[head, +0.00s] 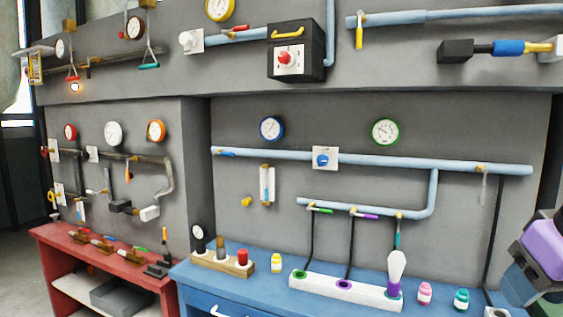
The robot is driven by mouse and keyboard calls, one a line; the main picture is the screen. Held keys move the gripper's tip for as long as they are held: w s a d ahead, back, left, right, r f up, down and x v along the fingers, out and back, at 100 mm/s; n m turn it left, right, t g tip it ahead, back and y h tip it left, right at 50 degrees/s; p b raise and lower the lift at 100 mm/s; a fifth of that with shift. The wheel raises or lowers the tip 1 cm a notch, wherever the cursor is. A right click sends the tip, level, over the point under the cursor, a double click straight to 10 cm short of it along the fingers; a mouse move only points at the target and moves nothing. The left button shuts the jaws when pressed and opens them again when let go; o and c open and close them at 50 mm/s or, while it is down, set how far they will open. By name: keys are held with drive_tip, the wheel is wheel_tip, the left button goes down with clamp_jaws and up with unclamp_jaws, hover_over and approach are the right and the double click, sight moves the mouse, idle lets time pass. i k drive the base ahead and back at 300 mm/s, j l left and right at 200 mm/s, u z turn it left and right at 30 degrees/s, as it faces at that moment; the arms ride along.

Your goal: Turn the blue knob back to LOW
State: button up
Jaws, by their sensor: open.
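The blue knob (322,159) sits on a square white plate (325,149) mounted on the long light-blue pipe of the back wall, near the middle of the head view. Its setting and any lettering on the plate are too small to read. Nothing touches the knob. Part of my arm (543,248), with purple and blue-grey pieces, shows at the lower right edge, well to the right of the knob. My gripper's fingertips do not show in this view.
A blue-rimmed gauge (271,128) and a green-rimmed gauge (385,131) flank the knob above the pipe. A lower branch pipe (350,209) runs beneath. The blue bench (240,283) below bears a white holder and small bottles. The air before the knob looks clear.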

sight(323, 160)
drive_tip(key=l+u, duration=0.25)
drive_tip(key=l, duration=0.25)
drive_tip(key=k+l+u, duration=0.25)
drive_tip(key=l, duration=0.25)
drive_tip(key=l+u, duration=0.2)
drive_tip(key=l, duration=0.3)
drive_tip(key=l+z, duration=0.15)
drive_tip(key=l, duration=0.15)
drive_tip(key=k+l+z, duration=0.15)
drive_tip(key=l, duration=0.15)
drive_tip(key=i+j+z, duration=0.1)
drive_tip(key=j+z, duration=0.25)
drive_tip(key=i+j+z, duration=0.1)
drive_tip(key=j+z, duration=0.75)
drive_tip(key=j, duration=0.5)
drive_tip(key=j+z, duration=0.15)
drive_tip(key=j, duration=0.45)
drive_tip(key=k+j+z, duration=0.15)
drive_tip(key=j, duration=0.5)
drive_tip(key=k+j+z, duration=0.15)
drive_tip(key=j, duration=0.45)
drive_tip(key=k+j, duration=0.1)
drive_tip(key=j, duration=0.4)
drive_tip(key=k+j, duration=0.1)
drive_tip(key=j, duration=0.45)
drive_tip(key=k+j, duration=0.1)
drive_tip(key=j, duration=0.95)
drive_tip(key=i, duration=0.6)
